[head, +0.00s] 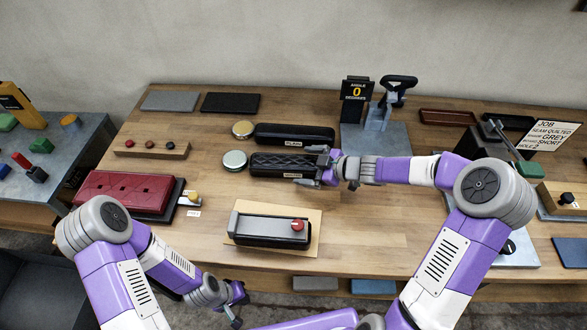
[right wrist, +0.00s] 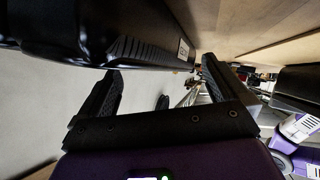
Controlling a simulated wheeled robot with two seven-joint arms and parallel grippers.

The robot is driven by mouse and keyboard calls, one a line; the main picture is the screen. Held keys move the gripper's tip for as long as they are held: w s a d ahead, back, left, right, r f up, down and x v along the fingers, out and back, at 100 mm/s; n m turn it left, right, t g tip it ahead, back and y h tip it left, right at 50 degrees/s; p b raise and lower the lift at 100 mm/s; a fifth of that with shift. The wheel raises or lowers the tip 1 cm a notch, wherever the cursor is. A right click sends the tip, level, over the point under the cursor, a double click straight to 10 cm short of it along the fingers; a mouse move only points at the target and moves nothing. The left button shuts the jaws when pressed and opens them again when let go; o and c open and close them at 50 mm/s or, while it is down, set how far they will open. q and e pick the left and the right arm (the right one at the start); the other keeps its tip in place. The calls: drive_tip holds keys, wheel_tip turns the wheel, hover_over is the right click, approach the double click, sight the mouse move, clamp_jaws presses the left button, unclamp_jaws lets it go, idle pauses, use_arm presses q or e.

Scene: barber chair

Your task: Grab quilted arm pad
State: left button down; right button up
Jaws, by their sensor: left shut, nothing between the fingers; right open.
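The quilted arm pad (head: 272,163) is a long black pad with a diamond pattern, lying on the wooden bench behind a small label. My right gripper (head: 308,165) is open at the pad's right end, its fingers pointing left and partly covering that end. In the right wrist view the open fingers (right wrist: 160,85) show below a dark pad (right wrist: 120,40) with a small label. I cannot tell whether the pad lies fully between them. My left gripper (head: 237,303) is shut and empty, low at the bench's front edge.
The plain arm pad (head: 295,133) lies just behind the quilted one. Two round tins (head: 235,160) stand at their left ends. A grey and black fixture with a red knob (head: 270,230) stands in front. A red padded block (head: 128,193) is at left. Bare wood (head: 375,225) lies to the right.

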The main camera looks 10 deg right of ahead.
sight(301, 166)
drive_tip(key=b+x, duration=0.1)
drive_tip(key=x, duration=0.3)
drive_tip(key=shift+a, duration=0.1)
drive_tip(key=c, duration=1.3)
